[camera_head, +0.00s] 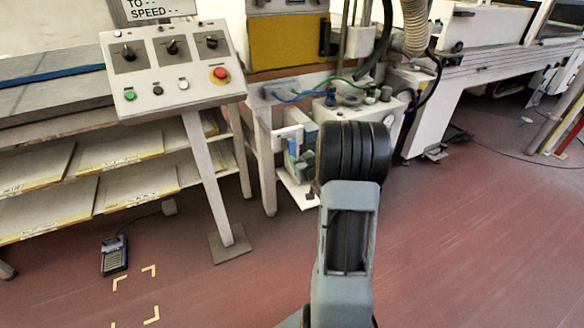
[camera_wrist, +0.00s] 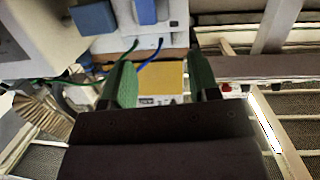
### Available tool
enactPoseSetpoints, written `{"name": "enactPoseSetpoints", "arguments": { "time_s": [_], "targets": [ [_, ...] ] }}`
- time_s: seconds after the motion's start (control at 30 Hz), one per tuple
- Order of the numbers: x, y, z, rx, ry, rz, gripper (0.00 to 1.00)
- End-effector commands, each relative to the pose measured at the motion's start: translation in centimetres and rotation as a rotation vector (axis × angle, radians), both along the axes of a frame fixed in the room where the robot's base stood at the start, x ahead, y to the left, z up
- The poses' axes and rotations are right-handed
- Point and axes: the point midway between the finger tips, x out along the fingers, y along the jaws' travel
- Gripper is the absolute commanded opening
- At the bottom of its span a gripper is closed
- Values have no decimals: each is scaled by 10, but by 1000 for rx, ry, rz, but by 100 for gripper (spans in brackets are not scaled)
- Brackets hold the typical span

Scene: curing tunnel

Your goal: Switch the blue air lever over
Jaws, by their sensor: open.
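My gripper (camera_wrist: 162,82) shows in the wrist view with its two green-padded fingers apart and nothing between them. A blue block (camera_wrist: 95,17) and a second blue part (camera_wrist: 146,11) on a white unit lie at the top of that view, beyond the fingers and apart from them. I cannot tell which of these, if either, is the blue air lever. In the head view, small blue parts (camera_head: 300,160) show beside my arm's black joint, below the white machine housing. My arm hides what lies behind it, and my gripper cannot be made out there.
A control panel (camera_head: 170,70) with knobs and a red button stands at left. Green and blue hoses (camera_head: 299,95) run along the machine front. Shelves (camera_head: 90,175) hold flat boards. A blue-grey device (camera_head: 114,255) lies on the red floor (camera_head: 460,250), which is open at right.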

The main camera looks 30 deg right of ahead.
Motion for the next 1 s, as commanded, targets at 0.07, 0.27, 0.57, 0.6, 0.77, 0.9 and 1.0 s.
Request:
{"name": "enactPoseSetpoints", "arguments": {
  "time_s": [0.07, 0.27, 0.57, 0.6, 0.77, 0.9, 1.0],
  "targets": [
    [-4, -13, -34, 13, -62, 17, 55],
    [-10, -25, -58, 32, -163, 54, 55],
    [28, -31, -61, 35, -187, 67, 55],
    [36, -32, -61, 33, -189, 68, 55],
    [67, -36, -61, 34, -188, 67, 55],
    [90, -39, -61, 35, -186, 65, 55],
    [103, -42, -60, 34, -186, 64, 55]
  ]
}}
